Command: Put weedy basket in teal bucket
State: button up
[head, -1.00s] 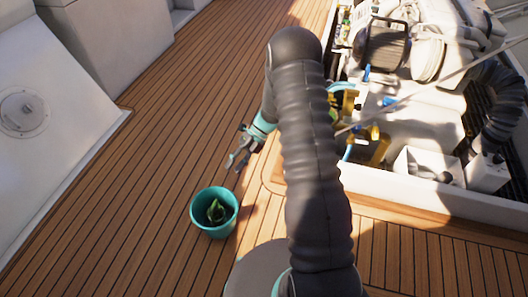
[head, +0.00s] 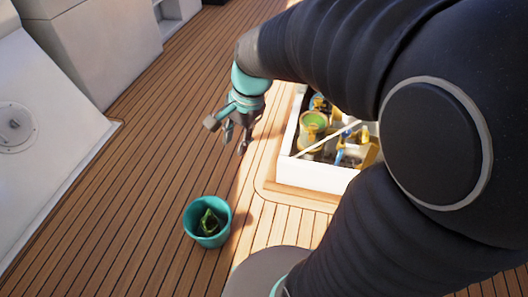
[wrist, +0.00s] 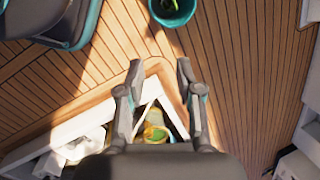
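The teal bucket (head: 190,222) stands upright on the wooden deck in the lower left of the head view. A dark green leafy thing (head: 209,222) is inside it, below the rim; I cannot tell if this is the weedy basket. The bucket (wrist: 187,20) also shows at the top edge of the wrist view. My gripper (head: 236,145) hangs above the deck, beyond the bucket and left of the hatch. In the wrist view my gripper (wrist: 160,72) has its two fingers apart with nothing between them.
The white-walled engine hatch (head: 318,176) is right of my gripper. It holds a gold cylinder with a green top (head: 313,122) and blue-handled fittings. A white cabin side (head: 40,150) stands at the left. The deck between is clear.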

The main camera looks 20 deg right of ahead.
jog(key=s+d+r+n+t+h, duration=0.2)
jog(key=s+r+n+t, duration=0.2)
jog(key=s+n, duration=0.7)
jog(key=shift+s+r+n+t+h, duration=0.3)
jog(key=shift+r+n, duration=0.2)
jog(key=shift+r, duration=0.6)
